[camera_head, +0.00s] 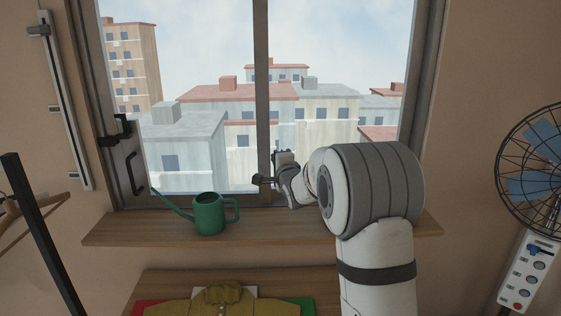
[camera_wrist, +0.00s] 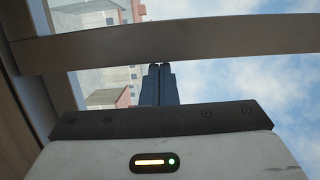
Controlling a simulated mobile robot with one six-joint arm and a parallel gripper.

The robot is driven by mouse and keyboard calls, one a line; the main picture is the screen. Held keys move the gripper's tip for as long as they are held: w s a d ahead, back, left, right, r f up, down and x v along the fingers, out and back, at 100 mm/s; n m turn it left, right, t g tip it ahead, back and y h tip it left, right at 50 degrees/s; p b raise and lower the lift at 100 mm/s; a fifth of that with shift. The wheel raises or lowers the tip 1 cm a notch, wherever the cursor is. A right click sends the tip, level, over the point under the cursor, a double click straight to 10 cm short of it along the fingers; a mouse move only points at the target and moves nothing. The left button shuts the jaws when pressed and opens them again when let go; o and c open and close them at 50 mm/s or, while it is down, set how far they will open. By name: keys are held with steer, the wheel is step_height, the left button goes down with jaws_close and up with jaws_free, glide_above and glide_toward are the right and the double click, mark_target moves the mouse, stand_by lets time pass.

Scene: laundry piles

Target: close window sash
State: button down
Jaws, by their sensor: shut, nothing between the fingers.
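The window sash (camera_head: 107,95) is a grey frame at the left of the window in the head view, with a dark handle (camera_head: 135,172) low on it. A dark upright bar (camera_head: 262,95) stands mid-window. I cannot tell how far the sash stands open. My gripper (camera_head: 262,181) is shut and empty, low by the upright bar and above the sill. In the wrist view the closed fingers (camera_wrist: 160,68) point toward a grey-brown frame bar (camera_wrist: 190,41) crossing the picture. I cannot tell whether they touch it.
A green watering can (camera_head: 209,214) stands on the wooden sill (camera_head: 270,227), left of my gripper, its spout toward the handle. A folded yellow garment (camera_head: 222,303) lies below. A fan (camera_head: 540,160) is at right and a dark post (camera_head: 40,230) at left.

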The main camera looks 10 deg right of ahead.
steer(key=s+d+b, duration=0.1)
steer(key=s+d, duration=0.4)
steer(key=s, duration=0.6)
steer(key=s+a+f+n+g, duration=0.1)
steer(key=s+f+n+g, duration=0.3)
steer(key=s, duration=0.8)
steer(key=s+a+f+n+g+h, duration=0.1)
steer(key=s+f+n+g, duration=0.4)
steer(key=s, duration=0.7)
steer(key=s+a+f+n+g, duration=0.3)
steer(key=s+n+g, duration=0.3)
steer(key=s, duration=0.6)
steer(key=shift+s+f+n+h, duration=0.25)
steer(key=shift+f+n+h, duration=0.15)
steer(key=shift+f+n, duration=0.4)
steer(key=shift+r, duration=0.15)
